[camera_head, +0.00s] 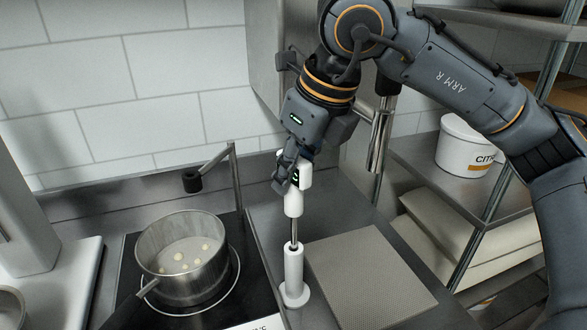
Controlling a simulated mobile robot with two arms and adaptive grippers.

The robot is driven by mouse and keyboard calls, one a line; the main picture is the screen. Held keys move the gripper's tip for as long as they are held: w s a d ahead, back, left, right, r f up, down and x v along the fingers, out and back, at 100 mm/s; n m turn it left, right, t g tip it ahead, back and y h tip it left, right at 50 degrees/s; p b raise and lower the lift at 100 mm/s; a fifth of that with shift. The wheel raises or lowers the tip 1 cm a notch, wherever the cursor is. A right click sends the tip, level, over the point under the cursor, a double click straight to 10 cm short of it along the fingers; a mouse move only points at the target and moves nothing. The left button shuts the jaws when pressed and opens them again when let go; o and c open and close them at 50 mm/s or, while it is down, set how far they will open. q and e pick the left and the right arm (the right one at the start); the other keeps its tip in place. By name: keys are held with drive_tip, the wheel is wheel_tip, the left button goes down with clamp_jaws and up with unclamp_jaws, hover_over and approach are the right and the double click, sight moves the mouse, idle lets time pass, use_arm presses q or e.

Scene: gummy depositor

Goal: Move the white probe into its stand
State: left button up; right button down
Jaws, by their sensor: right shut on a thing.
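The white probe (294,203) is upright, with a small dark display near its top and a thin metal shaft below. My right gripper (284,178) is shut on its upper part. The white stand (294,272) is a narrow post with a round base on the counter. The probe is right above the stand, and its metal shaft meets the top of the post. How deep the shaft sits inside is hidden by the post. My left gripper is not in view.
A steel pot (183,262) with pale liquid and small yellowish pieces stands on the black hob to the left. A dark bracket arm (212,172) rises behind it. A grey textured mat (368,282) lies right of the stand. Shelves with a white tub (466,150) are at the right.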

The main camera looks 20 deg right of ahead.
drive_tip(key=shift+f+b, duration=0.9)
drive_tip(key=shift+f, duration=0.25)
drive_tip(key=shift+r, duration=0.1)
drive_tip(key=c, duration=1)
unclamp_jaws()
drive_tip(key=v, duration=1.2)
